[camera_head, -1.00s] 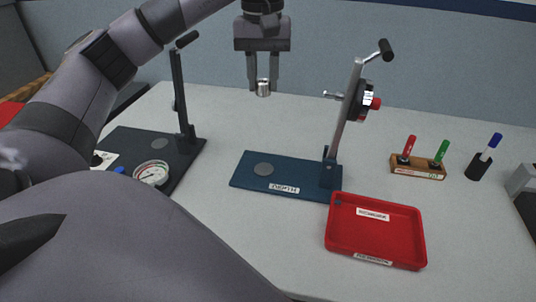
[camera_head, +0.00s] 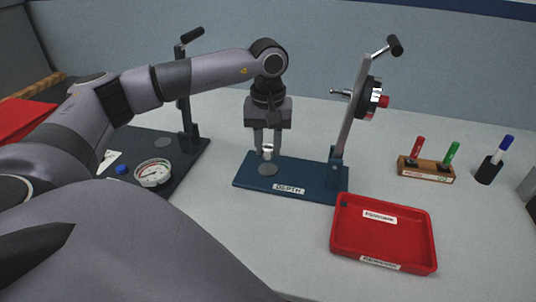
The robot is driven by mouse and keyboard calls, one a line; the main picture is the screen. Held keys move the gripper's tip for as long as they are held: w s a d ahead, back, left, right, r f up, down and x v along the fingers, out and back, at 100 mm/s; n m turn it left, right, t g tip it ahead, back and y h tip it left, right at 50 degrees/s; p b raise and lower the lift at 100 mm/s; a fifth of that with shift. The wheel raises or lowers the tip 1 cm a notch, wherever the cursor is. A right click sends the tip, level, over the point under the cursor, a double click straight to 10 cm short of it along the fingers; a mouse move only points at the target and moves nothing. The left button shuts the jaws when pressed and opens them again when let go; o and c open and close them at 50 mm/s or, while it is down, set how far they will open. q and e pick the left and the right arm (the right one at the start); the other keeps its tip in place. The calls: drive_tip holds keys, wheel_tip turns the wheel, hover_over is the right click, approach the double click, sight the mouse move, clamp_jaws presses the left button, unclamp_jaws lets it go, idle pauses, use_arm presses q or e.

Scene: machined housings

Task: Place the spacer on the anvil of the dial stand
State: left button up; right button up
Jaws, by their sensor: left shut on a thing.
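My left gripper (camera_head: 267,150) is shut on the spacer (camera_head: 267,154), a small shiny metal cylinder, held upright. The gripper points down over the blue dial stand (camera_head: 244,173), whose base is labelled DEPTH. The stand's anvil (camera_head: 268,170) is a round grey disc on the base, just below the spacer in the picture. I cannot tell for sure whether a gap remains between spacer and anvil. The stand's tilted post (camera_head: 347,125) carries a dial with a red knob (camera_head: 383,101) at the right. My right gripper is not in view.
A second, dark stand (camera_head: 190,143) with a loose white dial gauge (camera_head: 153,173) is at the left, partly behind my arm. A red tray (camera_head: 345,243) is in front right. A wooden marker holder (camera_head: 426,172) and a black cup (camera_head: 488,171) are farther right.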

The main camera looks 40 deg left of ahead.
sight(268, 147)
use_arm(q)
drive_tip(key=shift+f, duration=1.8)
drive_tip(key=shift+f, duration=0.1)
drive_tip(key=o, duration=1)
drive_tip(key=shift+o, duration=0.2)
wheel_tip(268, 147, up, 12)
drive_tip(key=shift+r, duration=0.15)
drive_tip(key=shift+s, duration=0.1)
